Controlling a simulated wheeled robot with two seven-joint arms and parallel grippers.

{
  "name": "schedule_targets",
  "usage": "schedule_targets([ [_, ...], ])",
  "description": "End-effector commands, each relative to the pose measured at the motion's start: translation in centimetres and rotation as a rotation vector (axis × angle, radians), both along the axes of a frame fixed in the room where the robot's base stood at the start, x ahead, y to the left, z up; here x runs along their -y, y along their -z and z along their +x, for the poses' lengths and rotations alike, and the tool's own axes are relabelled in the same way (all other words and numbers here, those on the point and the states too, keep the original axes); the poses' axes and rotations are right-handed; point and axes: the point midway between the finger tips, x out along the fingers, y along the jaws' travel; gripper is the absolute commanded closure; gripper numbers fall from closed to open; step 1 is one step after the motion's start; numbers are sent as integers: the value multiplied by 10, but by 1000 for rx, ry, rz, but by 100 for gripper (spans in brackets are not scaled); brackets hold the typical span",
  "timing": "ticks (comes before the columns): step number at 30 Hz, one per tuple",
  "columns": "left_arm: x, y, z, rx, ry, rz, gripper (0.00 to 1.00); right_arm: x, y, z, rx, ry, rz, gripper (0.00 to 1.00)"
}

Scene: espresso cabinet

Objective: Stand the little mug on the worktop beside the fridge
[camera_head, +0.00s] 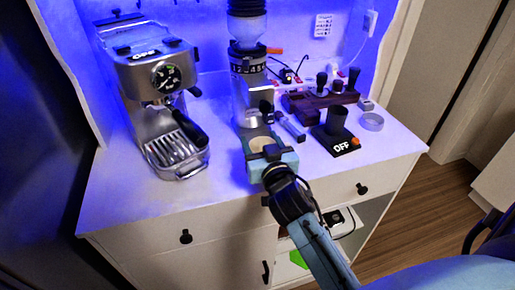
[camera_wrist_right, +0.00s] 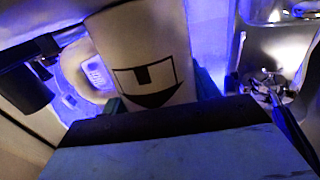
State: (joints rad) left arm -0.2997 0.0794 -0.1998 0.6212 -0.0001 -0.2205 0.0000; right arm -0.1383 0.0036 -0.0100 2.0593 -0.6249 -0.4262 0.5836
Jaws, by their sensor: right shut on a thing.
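My right gripper (camera_head: 261,145) reaches over the front of the white worktop (camera_head: 228,188), in front of the grinder. It is shut on the little mug (camera_head: 264,148), which shows as a pale round shape between the fingers. I cannot tell whether the mug touches the worktop. A tall dark surface (camera_head: 40,150) stands left of the cabinet; I cannot tell if it is the fridge. My left gripper is not in view.
The espresso machine (camera_head: 150,85) stands left of the gripper and the grinder (camera_head: 248,85) just behind it. The worktop's front left is clear.

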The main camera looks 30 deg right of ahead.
Motion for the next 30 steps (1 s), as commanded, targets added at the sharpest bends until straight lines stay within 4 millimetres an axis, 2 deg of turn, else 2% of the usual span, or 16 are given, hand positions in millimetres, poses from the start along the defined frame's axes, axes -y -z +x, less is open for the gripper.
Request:
schedule_targets([
  [11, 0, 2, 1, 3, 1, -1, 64, 0, 3, 0, 2, 1, 1, 69],
  [12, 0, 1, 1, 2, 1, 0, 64, 0, 2, 0, 0, 1, 2, 35],
  [16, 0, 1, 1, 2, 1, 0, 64, 0, 2, 0, 0, 0, 1, 18],
  [27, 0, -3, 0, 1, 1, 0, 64, 0, -4, 0, 2, 0, 0, 18],
  [30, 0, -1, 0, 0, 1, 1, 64, -4, 0, -13, -1, 0, 3, 18],
])
